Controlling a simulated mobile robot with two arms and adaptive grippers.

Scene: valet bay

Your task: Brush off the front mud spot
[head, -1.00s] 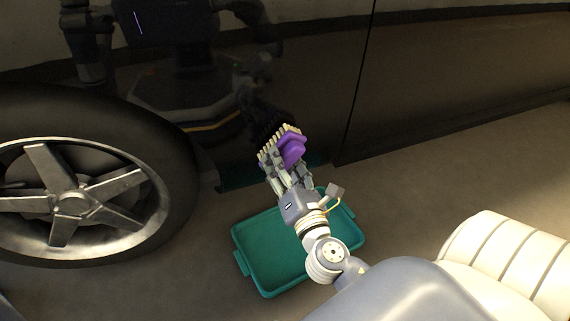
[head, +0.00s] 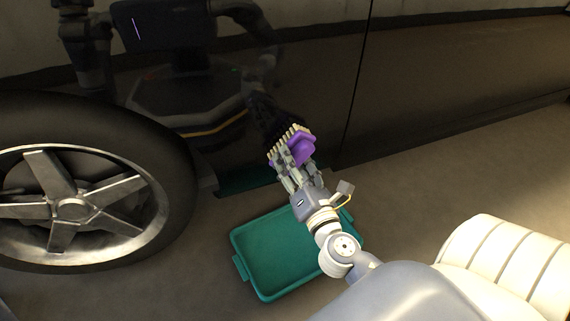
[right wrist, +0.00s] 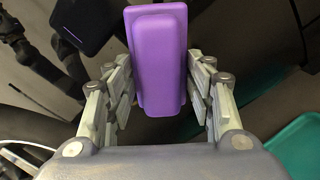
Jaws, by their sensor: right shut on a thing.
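My right gripper (head: 297,162) is shut on a purple brush (head: 302,149) with pale bristles along one side. In the head view the brush is tilted, its bristles toward the lower part of the dark car door (head: 310,60). I cannot tell whether the bristles touch the door. In the right wrist view the purple brush back (right wrist: 158,60) sits between the fingers. I cannot make out a mud spot on the dark panel; the brush and gripper may hide it. My left gripper is not in view; only a reflection of my body shows in the door.
A teal tray (head: 262,288) lies on the floor (head: 420,190) below my right gripper and also shows in the right wrist view (right wrist: 300,148). A car wheel (head: 150,170) with a silver rim stands at the left. The floor to the right along the car is clear.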

